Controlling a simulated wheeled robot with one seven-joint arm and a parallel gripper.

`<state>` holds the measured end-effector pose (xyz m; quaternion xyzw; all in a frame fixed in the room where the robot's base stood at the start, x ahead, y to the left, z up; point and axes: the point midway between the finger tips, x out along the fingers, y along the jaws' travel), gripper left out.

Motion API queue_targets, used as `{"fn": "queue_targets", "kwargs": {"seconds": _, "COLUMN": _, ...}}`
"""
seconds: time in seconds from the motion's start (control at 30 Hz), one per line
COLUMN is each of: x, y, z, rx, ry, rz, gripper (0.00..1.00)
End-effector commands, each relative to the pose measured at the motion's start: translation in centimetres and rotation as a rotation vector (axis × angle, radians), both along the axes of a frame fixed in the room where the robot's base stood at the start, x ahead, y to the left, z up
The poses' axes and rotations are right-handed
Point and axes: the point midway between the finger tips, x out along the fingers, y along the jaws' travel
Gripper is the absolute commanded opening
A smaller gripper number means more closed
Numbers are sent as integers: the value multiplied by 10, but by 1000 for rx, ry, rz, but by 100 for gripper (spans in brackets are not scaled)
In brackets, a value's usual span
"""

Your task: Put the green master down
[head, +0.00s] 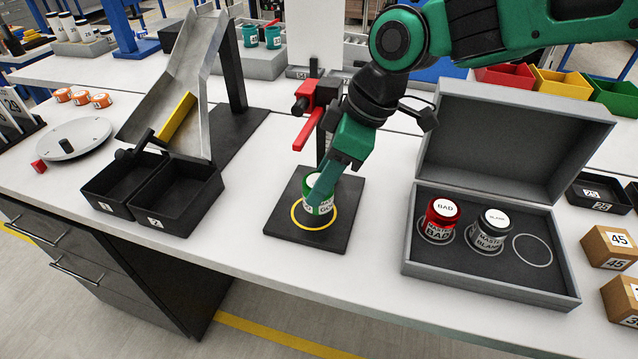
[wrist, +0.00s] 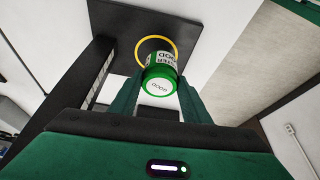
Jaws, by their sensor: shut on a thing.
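The green master (head: 319,206) is a jar with a green lid and a label reading GOOD. My gripper (head: 322,188) is shut on it from above, with a finger on either side of the jar in the wrist view (wrist: 161,88). The jar is upright over the yellow ring on a dark square plate (head: 285,228); whether it touches the plate I cannot tell. In the wrist view the green master (wrist: 160,80) shows in front of the yellow ring (wrist: 173,46).
An open grey case (head: 420,262) at right holds a red BAD jar (head: 440,220) and a BLANK jar (head: 489,232), beside an empty ring (head: 532,250). A red clamp on a post (head: 308,100) stands behind the plate. Black bins (head: 175,205) and a metal chute (head: 190,75) are left.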

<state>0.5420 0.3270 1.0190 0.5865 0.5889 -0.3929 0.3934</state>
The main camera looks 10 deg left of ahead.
Motion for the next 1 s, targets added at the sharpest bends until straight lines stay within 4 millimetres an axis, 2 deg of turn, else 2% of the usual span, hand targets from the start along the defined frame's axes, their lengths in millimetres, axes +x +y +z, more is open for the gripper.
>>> {"fn": "queue_targets", "kwargs": {"seconds": 0.1, "x": 9, "y": 11, "z": 0, "rx": 1, "ry": 0, "rz": 2, "gripper": 9}}
{"fn": "queue_targets", "kwargs": {"seconds": 0.2, "x": 12, "y": 15, "z": 0, "rx": 0, "ry": 0, "rz": 0, "gripper": 9}}
{"fn": "queue_targets", "kwargs": {"seconds": 0.33, "x": 13, "y": 15, "z": -8, "rx": 0, "ry": 1, "rz": 0, "gripper": 9}}
{"fn": "queue_targets", "kwargs": {"seconds": 0.57, "x": 13, "y": 15, "z": -34, "rx": 0, "ry": 1, "rz": 0, "gripper": 9}}
{"fn": "queue_targets", "kwargs": {"seconds": 0.9, "x": 13, "y": 14, "z": -37, "rx": 0, "ry": 0, "rz": -1, "gripper": 9}}
{"fn": "queue_targets", "kwargs": {"seconds": 0.93, "x": 13, "y": 14, "z": -38, "rx": -1, "ry": 0, "rz": -1, "gripper": 45}}
{"fn": "queue_targets", "kwargs": {"seconds": 1.0, "x": 13, "y": 14, "z": -37, "rx": 0, "ry": 0, "rz": -2, "gripper": 62}}
